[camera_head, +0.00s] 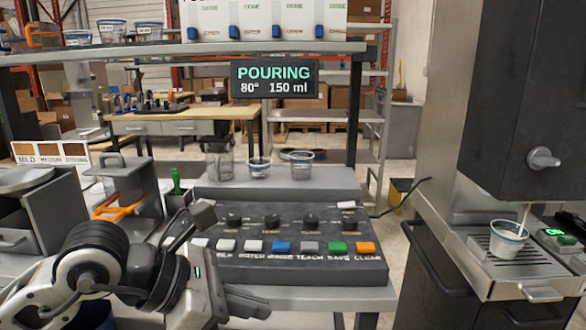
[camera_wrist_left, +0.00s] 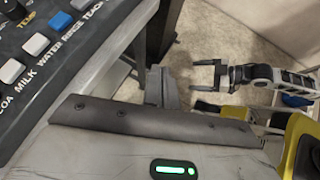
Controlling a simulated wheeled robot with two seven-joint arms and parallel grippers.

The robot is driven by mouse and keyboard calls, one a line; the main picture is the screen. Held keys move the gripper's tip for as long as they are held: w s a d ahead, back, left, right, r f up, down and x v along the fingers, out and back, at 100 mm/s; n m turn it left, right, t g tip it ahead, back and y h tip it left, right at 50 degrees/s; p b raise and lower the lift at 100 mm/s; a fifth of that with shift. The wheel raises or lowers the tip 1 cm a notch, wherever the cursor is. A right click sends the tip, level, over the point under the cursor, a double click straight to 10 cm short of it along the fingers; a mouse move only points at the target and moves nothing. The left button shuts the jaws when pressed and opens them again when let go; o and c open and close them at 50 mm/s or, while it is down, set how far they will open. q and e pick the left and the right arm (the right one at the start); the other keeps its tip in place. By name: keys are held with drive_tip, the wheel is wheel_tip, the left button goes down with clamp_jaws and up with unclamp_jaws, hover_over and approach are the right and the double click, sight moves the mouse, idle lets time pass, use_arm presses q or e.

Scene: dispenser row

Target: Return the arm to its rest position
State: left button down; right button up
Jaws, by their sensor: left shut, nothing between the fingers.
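My left arm comes in at the lower left of the head view, low in front of the dispenser's button panel (camera_head: 290,240). Its left gripper (camera_head: 250,303) is just below the panel's front edge. In the left wrist view the left gripper's fingers (camera_wrist_left: 160,86) are together with nothing between them. My right gripper (camera_wrist_left: 208,75) shows in the left wrist view with its two fingers apart and empty, above the floor; it is not in the head view.
A display (camera_head: 275,79) reads POURING, 80°, 150 ml. Two cups (camera_head: 259,168) (camera_head: 301,163) and a clear jug (camera_head: 218,160) stand behind the panel. The dispenser housing (camera_head: 535,90) stands right.

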use_arm(q)
drive_tip(key=s+d+r+n+g+h, duration=0.1)
drive_tip(key=s+d+r+n+h, duration=0.4)
drive_tip(key=n+h, duration=0.4)
drive_tip(key=w+a+f+n+t+y, duration=0.4)
drive_tip(key=n+t, duration=0.4)
drive_tip(key=n, duration=0.4)
drive_tip(key=w+a+f+n+t+y, duration=0.25)
drive_tip(key=a+f+n+t, duration=0.35)
drive_tip(key=n, duration=0.6)
drive_tip(key=s+a+f+n+g+y, duration=0.1)
drive_tip(key=s+f+n+g+y, duration=0.2)
drive_tip(key=s+f+n, duration=0.3)
drive_tip(key=s+a+f+n+g+y, duration=0.2)
drive_tip(key=s+f+n+y, duration=0.4)
drive_tip(key=f, duration=1.1)
drive_tip(key=n+g, duration=0.1)
drive_tip(key=n, duration=0.2)
drive_tip(key=shift+a+g, duration=0.2)
drive_tip(key=shift+g, duration=0.1)
